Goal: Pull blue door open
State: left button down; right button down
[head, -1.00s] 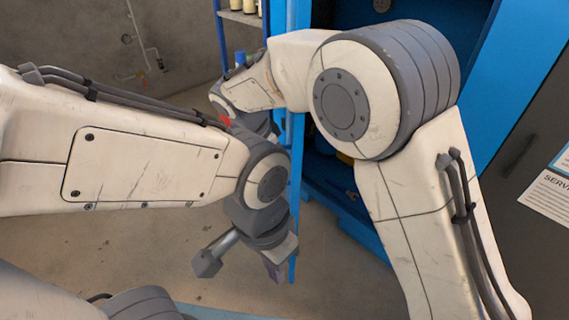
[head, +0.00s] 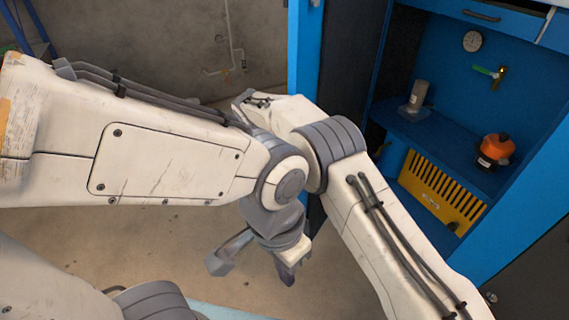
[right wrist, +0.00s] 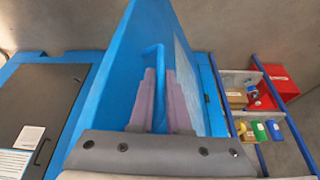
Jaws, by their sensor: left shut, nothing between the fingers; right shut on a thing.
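The blue door (head: 304,45) stands swung open at the left of the blue cabinet (head: 545,190), whose inside is in plain view. In the right wrist view the door (right wrist: 115,85) rises as a blue panel with a blue bar handle (right wrist: 159,75). My right gripper (right wrist: 160,100) is shut on that handle, its mauve fingers on either side. In the head view my own arm hides the right gripper. My left gripper (head: 286,273) is shut and empty, pointing down over the floor, apart from the door.
The cabinet holds an orange-topped item (head: 495,150), a yellow slotted panel (head: 440,190), a gauge (head: 472,41) and a tap (head: 495,73). A shelf rack (right wrist: 240,78) with a red box (right wrist: 281,82) shows in the right wrist view. Bare floor (head: 190,245) lies below my left arm.

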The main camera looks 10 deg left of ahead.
jog(key=shift+w+a, duration=0.15)
jog(key=shift+w, duration=0.05)
jog(key=shift+w, duration=0.1)
jog(key=c, duration=0.9)
grip_release()
jog(key=p+v, duration=0.1)
jog(key=v, duration=0.9)
jog(key=shift+r+p, duration=0.2)
jog(key=shift+p, duration=0.1)
